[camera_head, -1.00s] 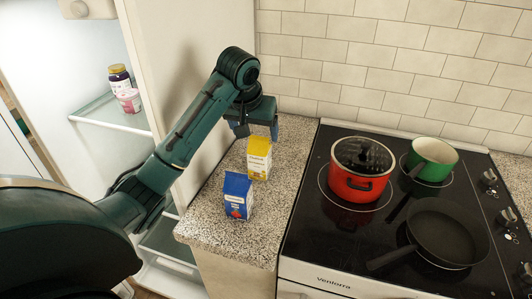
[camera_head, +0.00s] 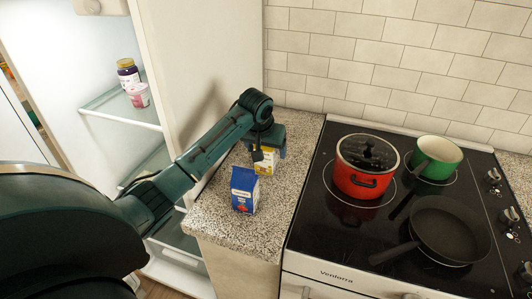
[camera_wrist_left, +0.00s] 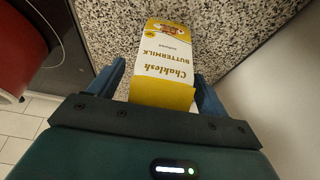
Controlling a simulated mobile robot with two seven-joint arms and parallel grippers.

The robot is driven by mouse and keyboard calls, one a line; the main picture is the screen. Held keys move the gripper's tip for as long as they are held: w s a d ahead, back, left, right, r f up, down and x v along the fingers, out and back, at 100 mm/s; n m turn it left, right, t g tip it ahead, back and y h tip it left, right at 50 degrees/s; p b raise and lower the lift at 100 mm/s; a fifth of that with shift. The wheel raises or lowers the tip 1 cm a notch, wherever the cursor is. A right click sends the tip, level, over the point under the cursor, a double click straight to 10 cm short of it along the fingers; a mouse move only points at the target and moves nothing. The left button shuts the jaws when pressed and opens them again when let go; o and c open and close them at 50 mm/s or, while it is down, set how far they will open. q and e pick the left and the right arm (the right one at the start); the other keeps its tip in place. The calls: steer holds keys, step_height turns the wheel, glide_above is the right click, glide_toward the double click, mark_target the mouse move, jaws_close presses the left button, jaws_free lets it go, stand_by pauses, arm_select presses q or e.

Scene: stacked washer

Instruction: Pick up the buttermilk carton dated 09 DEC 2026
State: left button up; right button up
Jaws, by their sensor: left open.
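A yellow and white carton (camera_head: 264,165) stands on the speckled counter, partly hidden by my left gripper (camera_head: 268,152). In the left wrist view this carton (camera_wrist_left: 165,68) reads "Chaklesh BUTTERMILK", upside down. No date is legible on it. My left gripper is open, with one blue finger on each side of the carton's upper part. The gripper (camera_wrist_left: 158,72) does not look closed on it. A blue and white carton (camera_head: 244,190) stands in front of the yellow one; its label is too small to read. My right gripper is not in view.
The black cooktop (camera_head: 318,238) lies to the right, with a lidded red pot (camera_head: 362,182), a green pot (camera_head: 437,160) and a dark pan (camera_head: 450,230). An open fridge with a jar (camera_head: 127,72) and a pink cup (camera_head: 138,96) is at the left.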

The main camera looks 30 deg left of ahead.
arm_select(q)
steer(key=shift+c, duration=0.4)
steer(key=c, duration=1.2)
steer(key=shift+r, duration=0.2)
